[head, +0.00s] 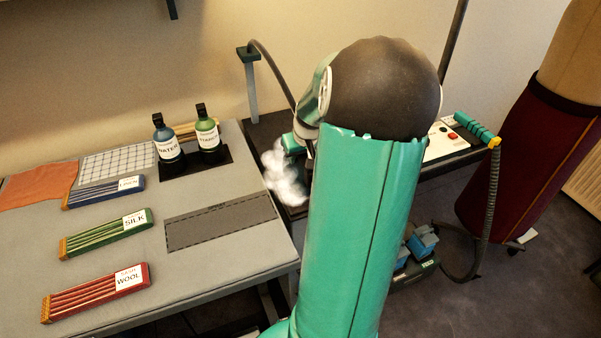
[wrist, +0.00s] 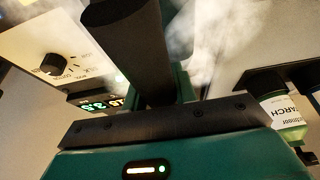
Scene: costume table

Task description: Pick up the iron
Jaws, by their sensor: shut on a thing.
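The iron (head: 293,144) shows in the head view only as a small teal part beside white steam, at the left edge of the dark station behind the table. My arm hides most of it. In the wrist view a dark rounded bar (wrist: 137,50), which looks like the iron's handle, rises from the front of my gripper (wrist: 165,115), with teal showing behind it. My gripper is shut on the iron. Its fingertips are hidden in the head view. I cannot tell whether the iron is clear of its rest.
Steam (head: 283,177) drifts at the grey table's (head: 235,258) right edge. Water (head: 167,143) and starch (head: 207,134) bottles stand in a black holder close by. A control panel (head: 446,141) lies right of my arm; a hose (head: 270,62) arches behind. A dark red dress form (head: 535,150) stands right.

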